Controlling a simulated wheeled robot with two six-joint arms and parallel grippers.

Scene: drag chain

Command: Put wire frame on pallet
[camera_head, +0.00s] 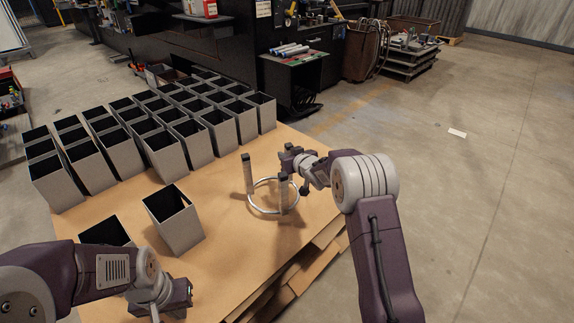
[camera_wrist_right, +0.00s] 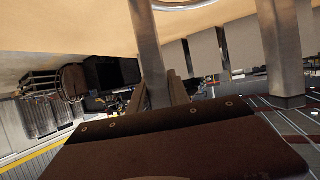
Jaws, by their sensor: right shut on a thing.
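The wire frame (camera_head: 262,211) is a metal ring with upright flat posts with dark tops. It is over the right part of the brown pallet top (camera_head: 232,262); I cannot tell whether it touches the surface. My right gripper (camera_head: 286,165) is shut on one post of the frame at the ring's right side. In the right wrist view that post (camera_wrist_right: 148,50) runs up between the fingers to the ring, and another post (camera_wrist_right: 280,50) shows at the right. My left gripper (camera_head: 172,302) is low over the pallet's near left; its finger opening is unclear.
Several grey open-topped boxes (camera_head: 165,158) stand in rows on the pallet's far left part. A single box (camera_head: 176,228) stands nearer, and another, dark-topped box (camera_head: 104,232) is partly behind my left arm. Bare surface surrounds the frame. Open floor (camera_head: 470,200) lies right.

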